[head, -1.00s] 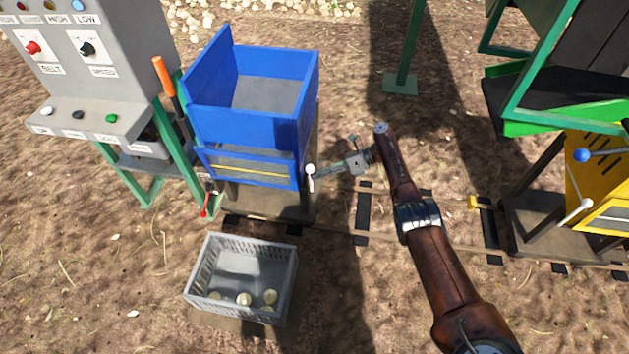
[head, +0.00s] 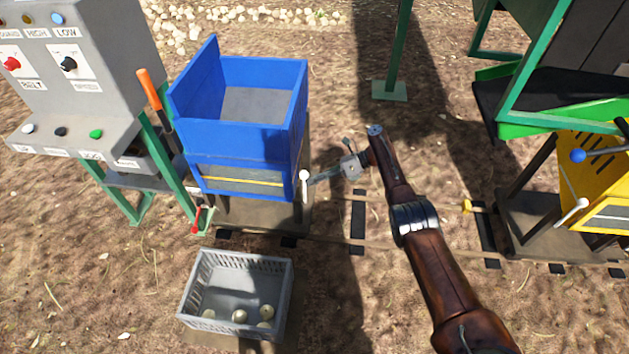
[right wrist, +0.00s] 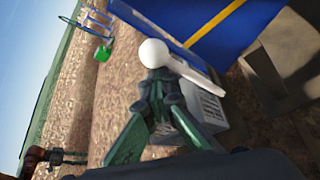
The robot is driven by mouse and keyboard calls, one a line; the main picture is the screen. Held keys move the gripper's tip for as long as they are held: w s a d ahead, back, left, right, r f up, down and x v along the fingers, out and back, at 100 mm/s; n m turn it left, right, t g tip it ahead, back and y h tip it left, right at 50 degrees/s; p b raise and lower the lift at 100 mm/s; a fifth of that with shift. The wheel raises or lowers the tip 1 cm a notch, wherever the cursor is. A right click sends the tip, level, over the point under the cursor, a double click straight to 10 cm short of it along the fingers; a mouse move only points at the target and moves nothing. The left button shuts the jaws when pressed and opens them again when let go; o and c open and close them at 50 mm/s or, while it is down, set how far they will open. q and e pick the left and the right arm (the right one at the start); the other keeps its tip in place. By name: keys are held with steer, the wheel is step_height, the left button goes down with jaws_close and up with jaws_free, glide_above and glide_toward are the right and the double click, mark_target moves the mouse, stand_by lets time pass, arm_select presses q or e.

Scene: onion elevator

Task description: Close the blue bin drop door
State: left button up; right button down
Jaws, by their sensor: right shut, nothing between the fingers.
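The blue bin (head: 235,132) stands left of centre in the head view. Its lower front has a grey panel with a yellow stripe (head: 240,181); I cannot tell how far the drop door is open. A white ball-ended lever (head: 304,176) stands at the bin's lower right side. My right gripper (head: 314,181) is shut and empty, close beside this lever. In the right wrist view, the white ball (right wrist: 154,53) is just beyond the fingertips (right wrist: 160,80); contact is unclear. A small brown and dark-green shape at that view's lower left looks like my left gripper (right wrist: 75,157), too small to read.
A grey crate (head: 185,305) with several round onions sits on the ground before the bin. A grey control panel (head: 95,90) stands left, with an orange-handled lever (head: 150,90) beside the bin. A yellow bin (head: 600,175) stands right. Rails (head: 400,250) run between.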

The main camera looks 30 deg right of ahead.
arm_select(q)
steer(key=shift+r, duration=0.1)
arm_select(e)
steer(key=shift+a+r, duration=0.1)
steer(key=shift+a, duration=0.15)
arm_select(q)
steer(key=shift+w+d+f+t+b, duration=0.15)
steer(key=shift+d+f+b, duration=0.1)
steer(key=shift+f, duration=0.25)
steer(key=shift+w+d+f+t+b, duration=0.15)
steer(key=shift+d+f, duration=0.1)
steer(key=shift+f, duration=0.25)
arm_select(e)
steer(key=s+d, duration=0.5)
steer(key=d, duration=0.3)
steer(key=shift+s+r, duration=0.15)
steer(key=shift+s, duration=0.15)
steer(key=shift+d, duration=0.1)
